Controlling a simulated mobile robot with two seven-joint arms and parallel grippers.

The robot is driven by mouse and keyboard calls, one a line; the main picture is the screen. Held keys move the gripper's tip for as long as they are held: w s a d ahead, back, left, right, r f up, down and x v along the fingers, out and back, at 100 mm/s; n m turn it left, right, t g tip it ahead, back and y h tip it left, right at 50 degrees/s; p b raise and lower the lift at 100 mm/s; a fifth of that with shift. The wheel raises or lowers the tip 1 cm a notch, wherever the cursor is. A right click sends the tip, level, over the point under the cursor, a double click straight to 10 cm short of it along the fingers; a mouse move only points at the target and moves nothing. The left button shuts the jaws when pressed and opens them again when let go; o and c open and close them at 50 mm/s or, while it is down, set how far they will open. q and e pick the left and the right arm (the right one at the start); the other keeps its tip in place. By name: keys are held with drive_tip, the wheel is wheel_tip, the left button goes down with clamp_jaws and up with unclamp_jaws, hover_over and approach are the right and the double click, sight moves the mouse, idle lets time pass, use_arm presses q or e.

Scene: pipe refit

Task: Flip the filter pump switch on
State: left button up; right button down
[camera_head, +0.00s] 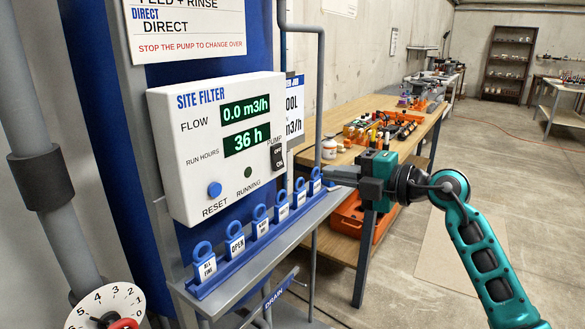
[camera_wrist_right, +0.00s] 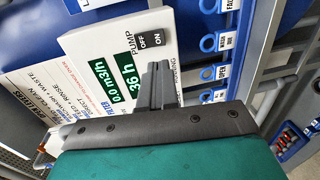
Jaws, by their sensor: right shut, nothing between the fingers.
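The filter pump switch (camera_head: 278,156) is a small dark rocker marked OFF and ON, at the right edge of the white SITE FILTER box (camera_head: 185,170). It also shows in the right wrist view (camera_wrist_right: 151,40), beside the word PUMP. The flow display (camera_head: 246,110) reads 0.0 m3/h, and the RUNNING lamp (camera_head: 248,172) looks dark. My right gripper (camera_head: 332,174) is shut and empty, to the right of and a little below the switch. In the wrist view its fingertips (camera_wrist_right: 158,68) point toward the switch, apart from it. My left gripper is out of view.
A row of blue tags with rings (camera_head: 235,246) stands on a rail below the box, close to my right gripper. A grey pipe (camera_head: 319,100) runs down beside the box. A wooden workbench (camera_head: 345,156) with tools stands behind the gripper.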

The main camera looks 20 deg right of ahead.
sight(280, 166)
drive_tip(key=x, duration=0.9)
drive_tip(key=shift+w+a+b, duration=0.15)
drive_tip(key=shift+w+b, duration=0.05)
drive_tip(key=shift+b, duration=0.2)
drive_tip(key=shift+w+a, duration=0.25)
drive_tip(key=shift+w, duration=0.1)
